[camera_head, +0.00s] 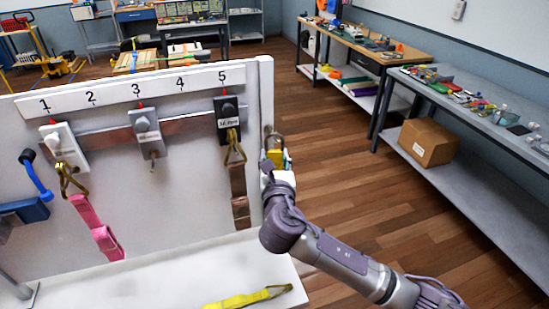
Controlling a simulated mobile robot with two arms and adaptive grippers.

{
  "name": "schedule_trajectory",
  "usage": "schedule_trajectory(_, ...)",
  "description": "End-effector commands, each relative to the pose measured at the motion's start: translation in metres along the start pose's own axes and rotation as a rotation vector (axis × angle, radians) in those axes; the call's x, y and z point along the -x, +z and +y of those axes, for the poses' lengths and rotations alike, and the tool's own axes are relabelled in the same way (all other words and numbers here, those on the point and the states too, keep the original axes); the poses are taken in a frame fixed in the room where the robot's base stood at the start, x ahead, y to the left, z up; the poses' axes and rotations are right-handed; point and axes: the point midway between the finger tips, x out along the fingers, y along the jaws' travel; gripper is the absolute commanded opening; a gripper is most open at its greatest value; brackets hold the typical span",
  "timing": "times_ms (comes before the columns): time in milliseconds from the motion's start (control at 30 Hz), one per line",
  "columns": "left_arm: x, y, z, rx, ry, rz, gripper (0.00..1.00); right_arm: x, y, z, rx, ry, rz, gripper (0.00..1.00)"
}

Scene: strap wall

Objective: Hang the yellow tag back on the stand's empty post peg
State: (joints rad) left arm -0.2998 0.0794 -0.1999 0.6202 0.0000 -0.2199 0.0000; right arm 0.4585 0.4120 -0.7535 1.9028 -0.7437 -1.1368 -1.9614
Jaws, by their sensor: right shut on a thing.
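The stand is a white upright board (180,210) with positions numbered 1 to 5. My right gripper (275,166) is just beyond the board's right edge post (266,110), its arm coming in from the lower right. It is shut on a small yellow tag (276,155), which stands up at its fingertips close beside the post. A brassy loop (275,139) shows just above the tag. I cannot tell whether the loop is around a peg; the empty post peg itself cannot be made out. My left gripper is not in view.
A yellow strap (245,299) lies on the ledge. Blue parts (25,210) are at left. Benches and a cardboard box (428,142) stand right; floor between is clear.

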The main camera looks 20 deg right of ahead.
Motion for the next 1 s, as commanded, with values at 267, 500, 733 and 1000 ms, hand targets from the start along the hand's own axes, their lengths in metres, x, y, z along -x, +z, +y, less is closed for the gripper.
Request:
schedule_trajectory(267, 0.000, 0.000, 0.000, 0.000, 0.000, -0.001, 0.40, 0.000, 0.000, 0.000, 0.000, 0.000, -0.001, 0.69)
schedule_trajectory(500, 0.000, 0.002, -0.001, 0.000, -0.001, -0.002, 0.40, 0.000, 0.000, 0.000, 0.000, 0.000, 0.000, 0.69)
schedule_trajectory(733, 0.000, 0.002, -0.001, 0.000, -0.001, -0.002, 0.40, 0.022, -0.001, 0.001, -0.001, 0.002, 0.002, 0.69)
schedule_trajectory(1000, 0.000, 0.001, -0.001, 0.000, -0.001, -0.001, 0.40, 0.080, -0.001, 0.001, -0.002, 0.003, 0.002, 0.69)
